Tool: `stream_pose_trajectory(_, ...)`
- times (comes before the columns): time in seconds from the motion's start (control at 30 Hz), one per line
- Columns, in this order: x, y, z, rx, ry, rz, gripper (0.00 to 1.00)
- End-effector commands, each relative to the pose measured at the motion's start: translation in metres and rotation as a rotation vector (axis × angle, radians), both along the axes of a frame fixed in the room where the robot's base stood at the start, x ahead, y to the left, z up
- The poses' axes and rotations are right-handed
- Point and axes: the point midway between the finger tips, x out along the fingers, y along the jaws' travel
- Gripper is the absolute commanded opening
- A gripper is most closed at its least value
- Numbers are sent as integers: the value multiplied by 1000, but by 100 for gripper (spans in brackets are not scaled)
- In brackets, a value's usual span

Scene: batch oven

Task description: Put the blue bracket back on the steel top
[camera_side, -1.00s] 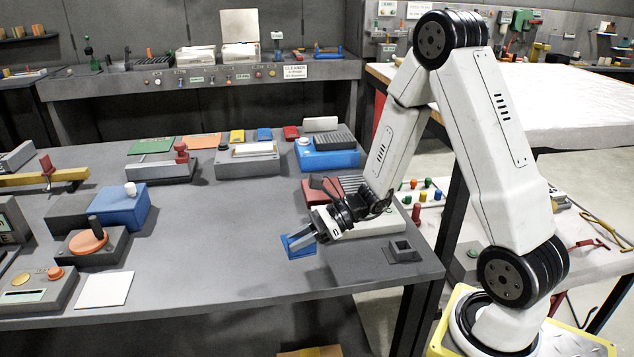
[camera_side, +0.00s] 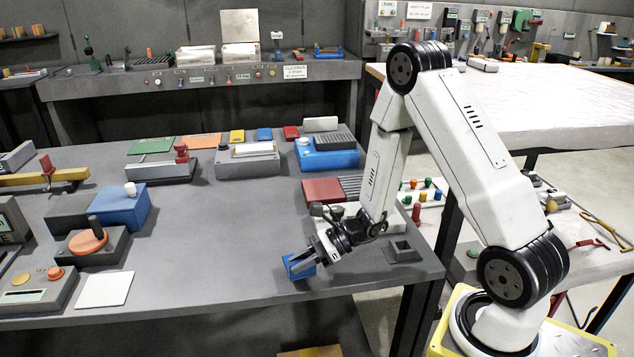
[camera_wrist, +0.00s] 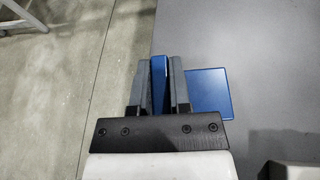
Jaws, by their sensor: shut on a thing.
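The blue bracket (camera_side: 299,264) is in my gripper (camera_side: 306,260) near the front edge of the grey steel top (camera_side: 210,255) in the side view. In the wrist view my gripper (camera_wrist: 160,88) is shut on the upright plate of the blue bracket (camera_wrist: 208,92). The bracket's flat plate extends to the right of the fingers. The grey steel top (camera_wrist: 275,60) lies to the right in that view, with its edge under the gripper. I cannot tell whether the bracket touches the top.
A small dark square holder (camera_side: 402,250) sits right of my gripper. A red block (camera_side: 322,191) and a blue unit (camera_side: 327,155) stand behind it. A white plate (camera_side: 104,289) lies at the front left. The middle of the top is clear. Concrete floor (camera_wrist: 80,100) shows beyond the edge.

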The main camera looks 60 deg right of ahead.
Motion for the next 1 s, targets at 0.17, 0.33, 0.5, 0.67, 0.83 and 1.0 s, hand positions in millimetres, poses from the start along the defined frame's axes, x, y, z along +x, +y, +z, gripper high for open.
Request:
stream_pose_trajectory(0.17, 0, 0, -3, 1, -1, -1, 0)
stream_pose_trajectory(0.33, 0, 0, -4, 1, -1, -1, 0)
stream_pose_trajectory(0.5, 0, 0, -4, 1, -1, -1, 0)
stream_pose_trajectory(0.67, 0, 0, -4, 1, -1, 0, 0)
stream_pose_trajectory(0.83, 0, 0, -6, 1, -1, -1, 0)
stream_pose_trajectory(1.0, 0, 0, -8, 0, -2, -1, 0)
